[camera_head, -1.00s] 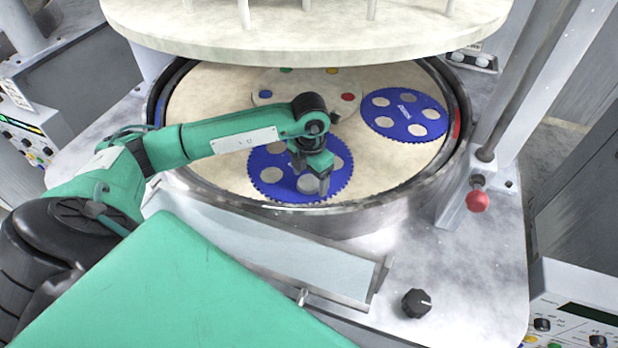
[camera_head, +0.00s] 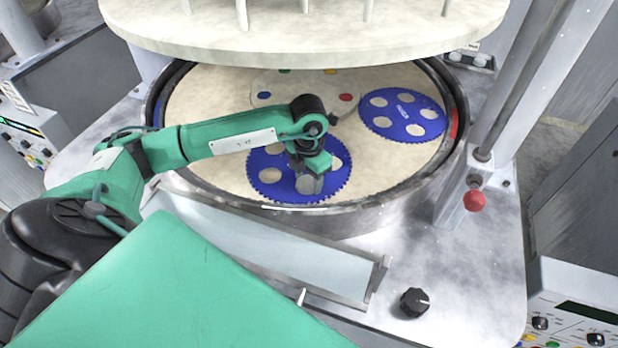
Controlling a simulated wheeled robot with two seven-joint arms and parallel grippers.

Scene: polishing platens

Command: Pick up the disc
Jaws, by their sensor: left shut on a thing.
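My left gripper (camera_head: 311,176) reaches in from the left over the near blue toothed carrier (camera_head: 267,181), pointing down. It is shut on a small grey disc (camera_head: 309,186), which shows just below the fingers at the near part of the carrier. The disc looks tilted rather than flat. I cannot tell how far it is above the carrier's surface. The fingers and wrist hide part of the disc and the carrier's middle. My right gripper is out of view.
A second blue carrier (camera_head: 402,115) with empty round holes lies at the right on the cream platen (camera_head: 210,130). A raised rim (camera_head: 350,222) surrounds the platen. A thick upper plate (camera_head: 310,38) hangs above. A metal post (camera_head: 525,75) stands at the right.

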